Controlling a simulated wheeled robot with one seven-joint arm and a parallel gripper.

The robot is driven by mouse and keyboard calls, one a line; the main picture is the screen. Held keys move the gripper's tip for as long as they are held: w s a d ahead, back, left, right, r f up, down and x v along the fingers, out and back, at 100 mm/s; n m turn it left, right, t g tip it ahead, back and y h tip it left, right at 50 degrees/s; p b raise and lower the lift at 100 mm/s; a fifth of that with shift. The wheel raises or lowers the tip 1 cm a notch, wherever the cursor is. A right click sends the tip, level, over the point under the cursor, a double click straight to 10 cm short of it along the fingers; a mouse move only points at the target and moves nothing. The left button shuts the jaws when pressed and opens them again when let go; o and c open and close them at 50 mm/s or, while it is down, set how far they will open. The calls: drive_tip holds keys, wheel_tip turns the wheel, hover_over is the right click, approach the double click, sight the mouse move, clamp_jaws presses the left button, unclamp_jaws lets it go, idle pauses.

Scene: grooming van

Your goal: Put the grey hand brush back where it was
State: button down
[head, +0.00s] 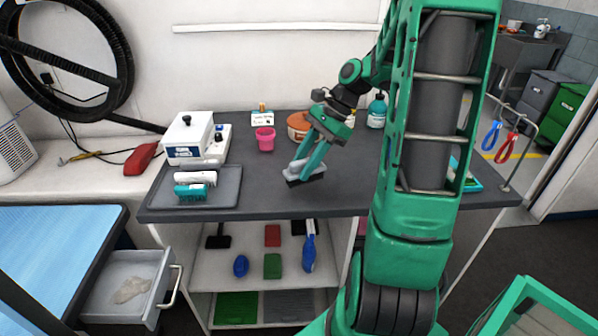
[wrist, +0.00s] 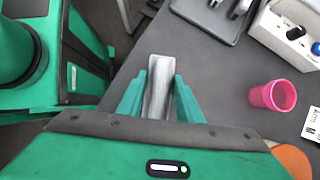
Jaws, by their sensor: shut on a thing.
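My gripper (head: 306,160) is shut on the grey hand brush (head: 305,179), holding it over the front middle of the dark grey counter (head: 255,190). The brush has a light grey body with dark bristles on its underside. Whether the bristles touch the counter I cannot tell. In the wrist view the brush (wrist: 160,82) shows as a pale grey bar between the two green fingers, with part of it hidden by the gripper. Below the counter is an open shelf (head: 205,272) with several coloured brushes and pads.
A dark tray (head: 228,188) with a white-handled brush and a teal brush (head: 190,192) lies left. An open drawer (head: 125,290) juts out lower left. The counter's front middle is clear.

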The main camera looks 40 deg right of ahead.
drive_tip(key=shift+f, duration=1.1)
drive_tip(key=c, duration=1.3)
unclamp_jaws()
drive_tip(key=shift+f, duration=0.1)
drive_tip(key=shift+o, duration=0.2)
drive_tip(key=v, duration=1.2)
drive_tip(key=s+a+f+n+h, duration=0.2)
drive_tip(key=s+a+n+h, duration=0.1)
drive_tip(key=s+n, duration=0.4)
drive_tip(key=s+a+f+n+g+h, duration=0.1)
drive_tip(key=s+n, duration=0.5)
drive_tip(key=s, duration=0.6)
drive_tip(key=a+f+h, duration=0.1)
drive_tip(key=a+h, duration=0.1)
drive_tip(key=a, duration=0.1)
drive_tip(key=shift+s+a+f+n, duration=0.2)
drive_tip(key=shift+f+n, duration=0.05)
drive_tip(key=shift+n, duration=0.15)
